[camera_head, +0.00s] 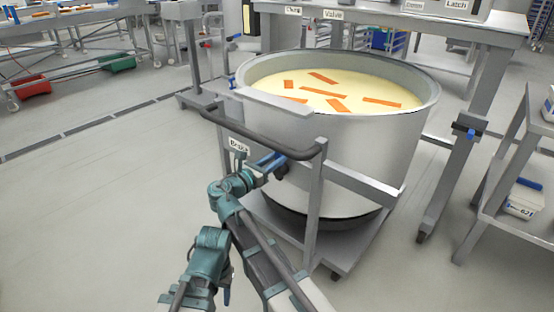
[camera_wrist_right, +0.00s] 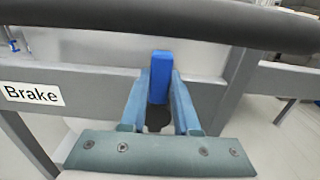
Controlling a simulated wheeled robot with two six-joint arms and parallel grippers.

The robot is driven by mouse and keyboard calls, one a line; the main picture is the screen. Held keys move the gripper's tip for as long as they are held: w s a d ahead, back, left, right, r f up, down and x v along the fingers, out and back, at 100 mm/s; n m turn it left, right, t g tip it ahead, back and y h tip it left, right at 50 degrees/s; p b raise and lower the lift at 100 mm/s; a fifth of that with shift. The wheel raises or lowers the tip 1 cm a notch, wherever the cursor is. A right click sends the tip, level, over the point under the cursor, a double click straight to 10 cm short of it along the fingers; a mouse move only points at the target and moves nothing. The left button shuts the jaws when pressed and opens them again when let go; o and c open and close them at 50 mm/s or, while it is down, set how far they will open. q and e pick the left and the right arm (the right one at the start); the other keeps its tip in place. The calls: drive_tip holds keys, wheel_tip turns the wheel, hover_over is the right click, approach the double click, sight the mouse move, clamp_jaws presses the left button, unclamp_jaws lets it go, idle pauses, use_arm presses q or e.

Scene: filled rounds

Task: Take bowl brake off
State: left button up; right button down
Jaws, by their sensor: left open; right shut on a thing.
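The bowl (camera_head: 400,140) is a large steel vessel of pale dough with orange strips, standing in a grey wheeled frame with a dark push bar (camera_head: 262,140). A white "Brake" label (camera_head: 238,146) is on the frame rail below the bar; it also shows in the right wrist view (camera_wrist_right: 33,94). Right of it is the blue brake lever (camera_wrist_right: 160,76), pointing up. My right gripper (camera_wrist_right: 160,88) is shut on the lever, its fingers on both sides; it also shows in the head view (camera_head: 266,163). My left gripper (camera_head: 226,288) is low in the head view, open, away from the bowl, and only partly visible.
A steel table (camera_head: 440,25) with "Valve" and "Latch" labels stands behind the bowl. A shelf trolley (camera_head: 505,160) is at the right. The floor to the left is clear. Red (camera_head: 33,88) and green bins (camera_head: 117,63) lie at the far left.

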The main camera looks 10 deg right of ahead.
idle(0.3)
drive_tip(key=c, duration=0.6)
unclamp_jaws()
drive_tip(key=shift+c, duration=0.2)
